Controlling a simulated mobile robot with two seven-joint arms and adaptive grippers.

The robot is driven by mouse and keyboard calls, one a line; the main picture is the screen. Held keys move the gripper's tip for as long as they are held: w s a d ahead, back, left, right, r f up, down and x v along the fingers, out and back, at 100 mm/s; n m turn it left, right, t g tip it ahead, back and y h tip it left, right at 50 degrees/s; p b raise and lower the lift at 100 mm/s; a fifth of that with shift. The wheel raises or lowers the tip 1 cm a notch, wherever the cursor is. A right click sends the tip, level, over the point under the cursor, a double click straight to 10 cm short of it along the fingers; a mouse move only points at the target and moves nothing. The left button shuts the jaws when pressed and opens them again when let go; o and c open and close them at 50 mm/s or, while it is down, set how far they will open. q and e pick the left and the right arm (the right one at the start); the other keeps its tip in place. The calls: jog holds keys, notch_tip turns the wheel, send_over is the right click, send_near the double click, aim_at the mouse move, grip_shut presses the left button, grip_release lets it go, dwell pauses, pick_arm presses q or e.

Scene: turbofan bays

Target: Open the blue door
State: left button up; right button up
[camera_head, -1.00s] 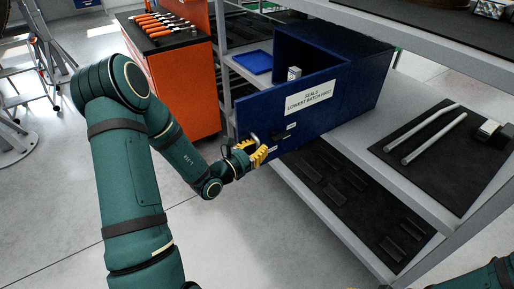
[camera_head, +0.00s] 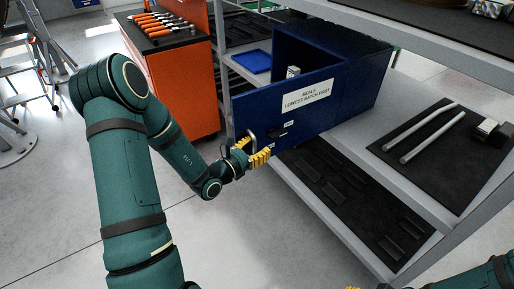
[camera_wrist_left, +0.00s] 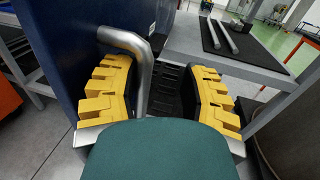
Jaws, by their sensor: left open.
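The blue door (camera_head: 300,100), with a white label, stands swung out from the blue cabinet (camera_head: 355,75), and part of the inside shows. Its silver bar handle (camera_head: 253,139) is near the door's free edge; in the left wrist view the bent handle (camera_wrist_left: 141,70) lies between my yellow fingers. My left gripper (camera_head: 253,154) is open at the handle. In the left wrist view its fingers (camera_wrist_left: 160,95) are wide apart, the left one nearer the bar; contact is unclear. Only yellow bits of my right gripper (camera_head: 366,287) show at the bottom edge.
An orange tool cart (camera_head: 180,88) stands left of the door. A blue tray (camera_head: 252,62) lies on the shelf behind the door. A small white box (camera_head: 293,72) shows at the cabinet opening. Right, a dark mat (camera_head: 440,165) holds two rods.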

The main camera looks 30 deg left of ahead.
pick_arm(q)
jog(key=v, duration=1.2)
jog(key=shift+d, duration=0.1)
jog(key=s+d+f+m+g+h, duration=0.3)
jog(key=d+f+m+g+h, duration=0.15)
jog(key=d, duration=0.45)
jog(key=s+d+f+m+g+h, duration=0.2)
jog(key=d+f+m+g+h, duration=0.15)
jog(key=d+m+g, duration=0.35)
jog(key=s+d+f+m+g+y, duration=0.2)
jog(key=s+d+f+m+g, duration=0.4)
jog(key=s+m+g, duration=0.15)
notch_tip(320, 180, down, 6)
jog(key=a+m+y, duration=0.1)
jog(key=m+y, duration=0.4)
jog(key=m, duration=0.2)
jog(key=w+d+m+t+y, duration=0.1)
jog(key=w+d+m+t, duration=0.2)
jog(key=w+d+m, duration=0.1)
jog(key=shift+w+f+m, duration=0.25)
jog(key=shift+w+m, duration=0.65)
jog(key=shift+w, duration=0.05)
